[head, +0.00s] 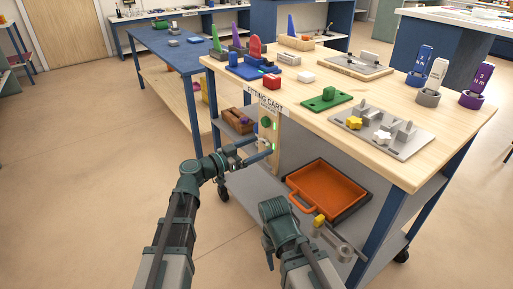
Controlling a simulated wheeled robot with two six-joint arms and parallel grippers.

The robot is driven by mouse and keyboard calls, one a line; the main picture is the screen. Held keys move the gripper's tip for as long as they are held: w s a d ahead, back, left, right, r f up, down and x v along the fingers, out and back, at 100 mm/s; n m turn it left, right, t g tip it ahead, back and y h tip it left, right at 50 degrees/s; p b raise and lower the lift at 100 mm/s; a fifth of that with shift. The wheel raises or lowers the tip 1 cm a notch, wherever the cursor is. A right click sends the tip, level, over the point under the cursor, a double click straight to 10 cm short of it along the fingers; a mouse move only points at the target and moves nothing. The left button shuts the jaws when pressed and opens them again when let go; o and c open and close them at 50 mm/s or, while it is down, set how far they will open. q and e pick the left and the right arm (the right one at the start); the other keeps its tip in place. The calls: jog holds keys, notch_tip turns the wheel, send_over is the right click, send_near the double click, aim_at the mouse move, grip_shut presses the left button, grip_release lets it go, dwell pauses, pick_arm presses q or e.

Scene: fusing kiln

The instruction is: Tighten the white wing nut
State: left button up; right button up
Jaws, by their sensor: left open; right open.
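The white wing nut (382,138) sits on the grey fixture plate (412,148) at the right front of the wooden cart top. A yellow wing nut (354,122) sits to its left on the same plate. My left gripper (264,147) is open and empty in front of the cart's upright front panel (268,122), well left of and below the white wing nut. My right gripper (270,250) is low in front of the cart, far below the plate. Its jaws are largely hidden by its own wrist.
Blue, white and purple labelled tools (472,83) stand in round holders at the cart top's right. A green block (326,99) lies behind the plate. An orange tray (325,190) lies on the lower shelf. A blue table (165,45) stands at the back left. Floor at left is clear.

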pick_arm(q)
jog(key=v, duration=1.4)
jog(key=shift+d, duration=0.15)
